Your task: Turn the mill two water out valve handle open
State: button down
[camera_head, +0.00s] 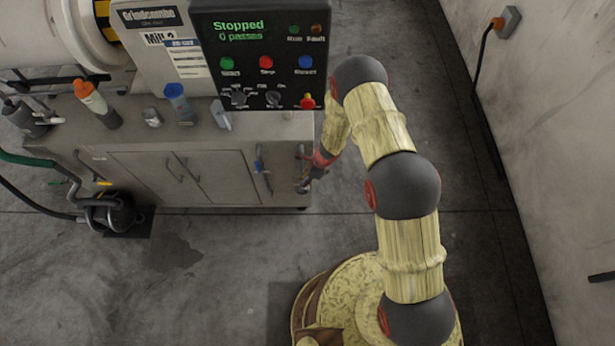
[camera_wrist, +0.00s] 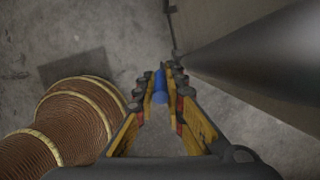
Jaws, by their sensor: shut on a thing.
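My gripper (camera_head: 303,184) is at the right end of the Mill 2 cabinet front, low beside a grey pipe. In the wrist view my gripper (camera_wrist: 161,84) has its yellow and black fingers closed around a blue valve handle (camera_wrist: 160,88). The fingers cover part of this handle, and its exact angle is hard to tell. In the head view the gripper hides it. Another blue handle (camera_head: 258,165) is on a pipe to the left on the same cabinet front, apart from my gripper. No label shows which is the water out valve.
The control panel (camera_head: 262,60) reads "Stopped, 0 passes". Bottles, one with an orange cap (camera_head: 97,104), stand on the cabinet top. A pump (camera_head: 112,212) with hoses is on the floor at left. A wall (camera_head: 560,120) is at right. The floor between is clear.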

jog(key=shift+w+a+r+h+p, duration=0.2)
jog(key=shift+a+r+h+p, duration=0.35)
jog(key=shift+p, duration=1.9)
jog(key=shift+f+h+p, duration=0.35)
jog(key=shift+h+p, duration=0.2)
jog(key=shift+p, duration=1)
jog(key=c, duration=1.8)
grip_release()
jog(key=shift+f, duration=0.1)
jog(key=shift+s+d+r, duration=0.1)
jog(key=shift+d+r, duration=0.1)
jog(key=shift+r, duration=1.65)
jog(key=shift+s+d+r, duration=0.1)
jog(key=shift+d+r, duration=0.1)
jog(key=shift+r, duration=1.65)
jog(key=shift+c, duration=0.4)
